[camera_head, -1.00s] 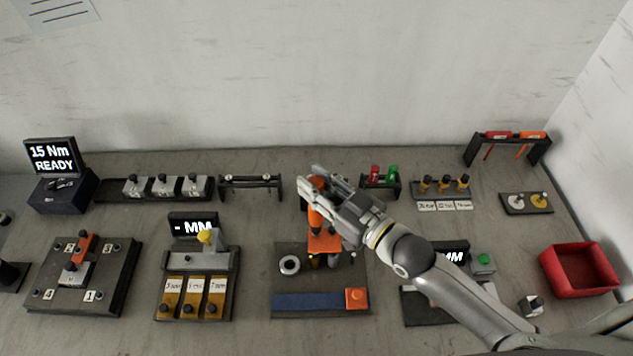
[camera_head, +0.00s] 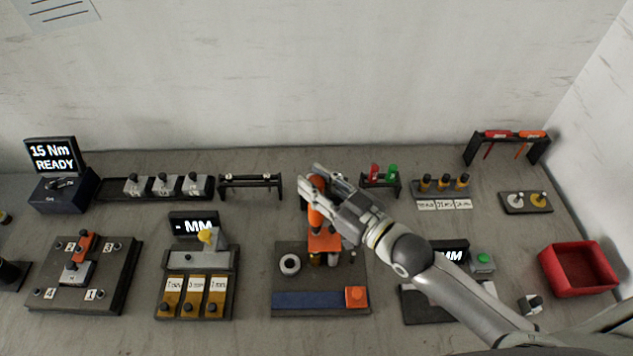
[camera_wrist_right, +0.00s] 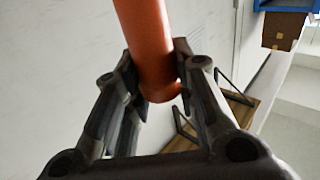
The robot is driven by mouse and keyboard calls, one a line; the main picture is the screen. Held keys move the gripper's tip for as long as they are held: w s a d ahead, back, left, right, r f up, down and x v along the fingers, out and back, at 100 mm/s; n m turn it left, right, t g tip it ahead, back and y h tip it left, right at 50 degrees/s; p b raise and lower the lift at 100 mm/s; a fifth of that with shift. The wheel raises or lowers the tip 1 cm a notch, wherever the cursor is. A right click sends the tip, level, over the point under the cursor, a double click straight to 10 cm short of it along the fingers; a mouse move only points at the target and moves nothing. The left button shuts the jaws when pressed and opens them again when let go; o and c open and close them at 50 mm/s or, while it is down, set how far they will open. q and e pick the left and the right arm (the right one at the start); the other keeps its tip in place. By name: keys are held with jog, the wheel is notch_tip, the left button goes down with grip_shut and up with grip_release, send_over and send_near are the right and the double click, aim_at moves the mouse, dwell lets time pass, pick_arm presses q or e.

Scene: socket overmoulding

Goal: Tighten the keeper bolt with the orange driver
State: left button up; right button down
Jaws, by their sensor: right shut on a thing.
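An orange-handled driver (camera_head: 532,135) hangs in the rack at the back right, beside a red one. My right gripper (camera_head: 316,184) is over the middle station (camera_head: 280,255), shut on an upright orange handle (camera_head: 316,215). The right wrist view shows this orange cylinder (camera_wrist_right: 150,50) between my two fingers (camera_wrist_right: 152,85). An orange block (camera_head: 325,243) sits just below the handle; my gripper partly covers the upper part. I cannot tell which bolt is the keeper bolt. My left gripper is not in view.
A numbered plate (camera_head: 120,285) with an orange piece stands at the left, by a display reading 15 Nm READY (camera_head: 50,158). A gauge station (camera_head: 162,262) stands between. A red bin (camera_head: 548,280) is at the right. Low racks line the back.

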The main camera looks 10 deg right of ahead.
jog(key=shift+f+b, duration=0.55)
jog(key=shift+f, duration=0.25)
dwell(0.7)
jog(key=shift+s+f, duration=0.1)
jog(key=shift+f, duration=0.55)
dwell(1.2)
jog(key=shift+r, duration=0.15)
jog(key=shift+r+p, duration=2.3)
jog(key=shift+r, duration=0.45)
jog(key=shift+f, duration=0.1)
